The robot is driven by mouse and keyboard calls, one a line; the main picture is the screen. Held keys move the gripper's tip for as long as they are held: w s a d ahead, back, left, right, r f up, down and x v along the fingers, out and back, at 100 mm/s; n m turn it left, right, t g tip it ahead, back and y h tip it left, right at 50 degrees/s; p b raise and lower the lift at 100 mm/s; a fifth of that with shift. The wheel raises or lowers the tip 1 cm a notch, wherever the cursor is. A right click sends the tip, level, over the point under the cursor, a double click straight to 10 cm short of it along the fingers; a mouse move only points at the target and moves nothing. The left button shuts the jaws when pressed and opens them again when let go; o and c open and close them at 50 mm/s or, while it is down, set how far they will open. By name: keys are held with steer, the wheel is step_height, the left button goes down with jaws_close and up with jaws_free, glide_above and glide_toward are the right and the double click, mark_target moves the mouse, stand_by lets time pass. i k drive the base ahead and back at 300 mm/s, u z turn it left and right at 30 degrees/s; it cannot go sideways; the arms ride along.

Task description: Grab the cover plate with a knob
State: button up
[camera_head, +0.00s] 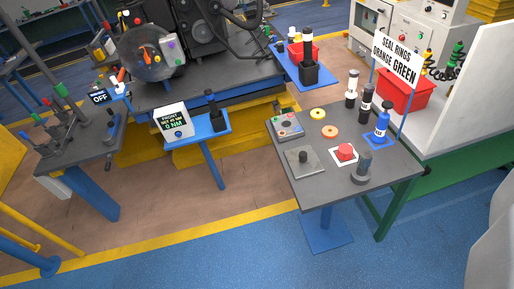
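The cover plate with a knob (296,168) is a flat grey square plate with a short dark knob standing at its middle. It lies on the left front part of the dark grey table (318,193) on the right side of the view. Nothing is on top of it. My gripper is not in view, so I cannot see whether it is open or shut.
Around the plate are a grey box with buttons (287,127), yellow and orange rings (330,131), a red button on a white square (345,152), a dark cylinder on a round base (362,168) and several bottles. A sign (394,60) stands behind. Blue floor is clear in front.

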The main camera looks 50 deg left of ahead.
mark_target(303, 162)
steer(key=u, duration=1.2)
steer(key=i, duration=1)
steer(key=z, duration=0.05)
